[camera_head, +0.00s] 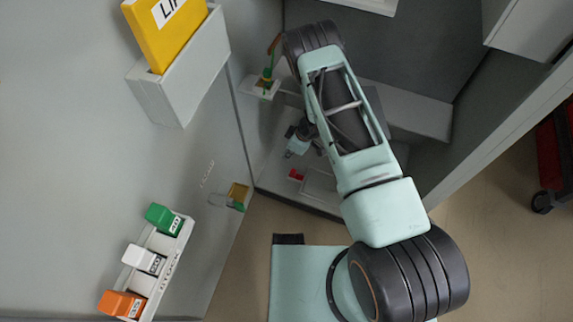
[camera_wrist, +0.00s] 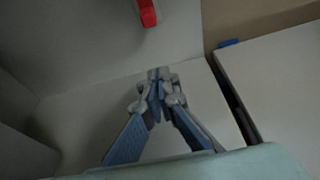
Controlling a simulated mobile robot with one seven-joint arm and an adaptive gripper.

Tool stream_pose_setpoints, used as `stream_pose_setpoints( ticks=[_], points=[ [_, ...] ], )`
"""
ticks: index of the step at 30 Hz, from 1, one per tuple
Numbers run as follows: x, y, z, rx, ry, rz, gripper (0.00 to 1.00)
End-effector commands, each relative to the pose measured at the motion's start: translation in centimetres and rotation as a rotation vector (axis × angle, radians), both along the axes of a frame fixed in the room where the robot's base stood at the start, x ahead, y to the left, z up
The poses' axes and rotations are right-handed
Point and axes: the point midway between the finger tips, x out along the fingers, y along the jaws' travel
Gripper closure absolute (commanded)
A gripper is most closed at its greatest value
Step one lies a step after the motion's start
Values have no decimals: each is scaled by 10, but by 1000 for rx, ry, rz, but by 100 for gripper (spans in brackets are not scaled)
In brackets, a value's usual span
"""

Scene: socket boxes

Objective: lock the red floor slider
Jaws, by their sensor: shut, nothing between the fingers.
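The red floor slider (camera_head: 296,174) is a small red block low inside the grey box, near its floor. It also shows at the top edge of the wrist view (camera_wrist: 147,13), partly cut off by the frame. My gripper (camera_wrist: 160,73) is shut and empty, with its fingertips together below the red slider in the wrist view and apart from it. In the head view my gripper (camera_head: 289,155) is small and partly behind my arm, just above and left of the slider. Whether the slider is locked cannot be told.
A green-topped item (camera_head: 267,77) stands on a small ledge on the back wall. Green (camera_head: 163,218), white (camera_head: 144,260) and orange (camera_head: 122,304) labelled blocks stand in a rack. A yellow plate (camera_head: 165,30) sits in a holder.

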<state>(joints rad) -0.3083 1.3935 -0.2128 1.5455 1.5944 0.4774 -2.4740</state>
Motion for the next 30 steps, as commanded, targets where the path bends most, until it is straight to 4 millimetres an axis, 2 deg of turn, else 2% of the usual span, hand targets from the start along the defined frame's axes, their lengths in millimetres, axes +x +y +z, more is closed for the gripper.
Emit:
stream_pose_setpoints(
  ticks=[7,11,14,26,30],
  points=[
    [0,0,0,0,0,1,100],
    [0,2,-6,-1,1,2,100],
    [0,6,-19,0,2,5,100],
    [9,32,-100,-3,1,5,100],
    [4,10,-95,-2,2,-3,100]
  ],
)
